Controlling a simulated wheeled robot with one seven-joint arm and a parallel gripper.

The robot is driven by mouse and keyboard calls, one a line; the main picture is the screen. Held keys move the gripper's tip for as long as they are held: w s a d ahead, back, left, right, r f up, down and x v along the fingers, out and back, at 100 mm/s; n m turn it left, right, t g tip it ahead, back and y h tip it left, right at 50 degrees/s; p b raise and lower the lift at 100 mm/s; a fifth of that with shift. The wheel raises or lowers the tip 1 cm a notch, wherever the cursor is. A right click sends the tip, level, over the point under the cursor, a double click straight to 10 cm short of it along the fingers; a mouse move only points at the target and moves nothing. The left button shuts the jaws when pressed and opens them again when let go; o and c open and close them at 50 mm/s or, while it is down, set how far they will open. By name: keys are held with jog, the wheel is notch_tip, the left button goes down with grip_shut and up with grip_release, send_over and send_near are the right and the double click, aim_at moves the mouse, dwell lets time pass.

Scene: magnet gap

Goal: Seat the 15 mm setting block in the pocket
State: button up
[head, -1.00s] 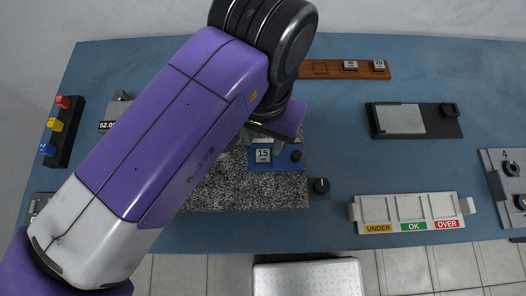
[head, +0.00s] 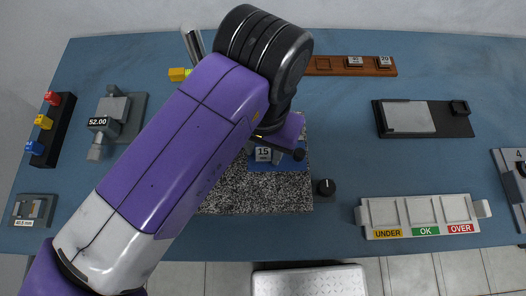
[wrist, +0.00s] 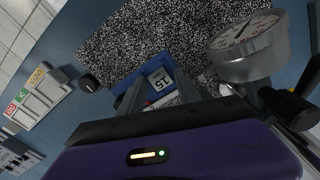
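The 15 mm setting block (head: 263,154) has a pale face marked 15. It is at the blue fixture (head: 290,163) on the speckled plate (head: 262,193). In the wrist view the block (wrist: 160,81) shows between and just beyond my two grey fingers, at the blue fixture (wrist: 126,82). My gripper (head: 277,150) is low over the fixture, and its fingers (wrist: 165,92) stand apart. I cannot tell whether they touch the block. The pocket's inside and the block's lower part are hidden, so its seating does not show.
A dial gauge (wrist: 240,38) stands close to my fingers in the wrist view. A black knob (head: 326,187) is right of the plate. A brown rack (head: 325,66) with marked blocks lies behind. The UNDER/OK/OVER tray (head: 420,214) is at the front right.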

aim_at(263, 154)
grip_shut()
jog(key=shift+r+p, duration=2.4)
jog(key=shift+r, duration=0.15)
